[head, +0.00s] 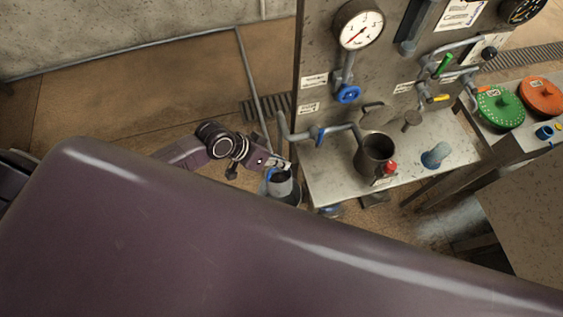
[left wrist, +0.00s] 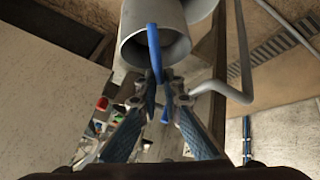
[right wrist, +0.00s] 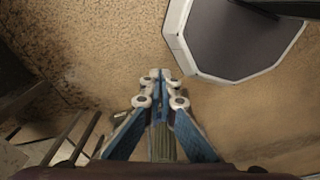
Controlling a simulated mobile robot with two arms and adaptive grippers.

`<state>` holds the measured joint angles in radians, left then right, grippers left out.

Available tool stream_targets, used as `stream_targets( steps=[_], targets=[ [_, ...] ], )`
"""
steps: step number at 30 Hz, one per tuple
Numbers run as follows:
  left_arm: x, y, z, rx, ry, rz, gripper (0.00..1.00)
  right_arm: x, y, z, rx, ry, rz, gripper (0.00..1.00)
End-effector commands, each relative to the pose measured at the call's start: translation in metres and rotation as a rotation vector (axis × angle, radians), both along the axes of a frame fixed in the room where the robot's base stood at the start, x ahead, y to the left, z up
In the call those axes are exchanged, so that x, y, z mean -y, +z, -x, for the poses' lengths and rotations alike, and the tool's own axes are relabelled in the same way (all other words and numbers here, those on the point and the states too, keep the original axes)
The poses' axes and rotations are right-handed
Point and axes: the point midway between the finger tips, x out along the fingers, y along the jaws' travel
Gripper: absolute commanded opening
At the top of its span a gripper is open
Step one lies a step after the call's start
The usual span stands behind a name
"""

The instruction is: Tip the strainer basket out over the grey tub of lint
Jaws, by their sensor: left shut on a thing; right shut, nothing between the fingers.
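My left gripper (head: 283,163) is beside the front-left corner of the steel shelf, and its fingers (left wrist: 160,98) are shut on the blue handle of the grey strainer basket (head: 281,187). In the left wrist view the basket (left wrist: 182,48) is a grey cylinder, its round mouth facing the camera and the blue handle crossing it. A darker grey rounded body shows just below the basket in the head view; I cannot tell whether it is the tub of lint. My right gripper (right wrist: 160,75) is shut and empty above the brown floor. The head view does not show it.
The steel shelf (head: 330,183) carries a dark open pot (head: 374,155) with a red knob and a bluish cylinder (head: 436,156). Pipes and a gauge (head: 359,25) stand behind. A dark angular panel with a pale rim (right wrist: 245,35) lies near my right gripper.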

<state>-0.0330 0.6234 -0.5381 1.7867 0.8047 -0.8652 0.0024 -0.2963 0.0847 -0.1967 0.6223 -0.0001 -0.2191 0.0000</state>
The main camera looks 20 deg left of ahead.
Motion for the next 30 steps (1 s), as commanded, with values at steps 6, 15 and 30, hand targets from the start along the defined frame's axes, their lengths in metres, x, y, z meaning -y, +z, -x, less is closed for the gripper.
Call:
stream_targets(
  steps=[6,15,30],
  targets=[
    [-0.005,-0.003,-0.009,-0.132,0.004,0.090,0.00,0.000,0.000,0.003,-0.003,0.000,0.000,0.00],
    [-0.012,-0.019,-0.019,-0.360,0.003,0.247,0.00,-0.004,-0.040,0.006,-0.009,0.001,-0.005,0.00],
    [-0.011,-0.039,-0.020,-0.711,0.001,0.487,0.00,-0.010,-0.120,0.007,-0.009,0.002,-0.010,0.00]
  ],
)
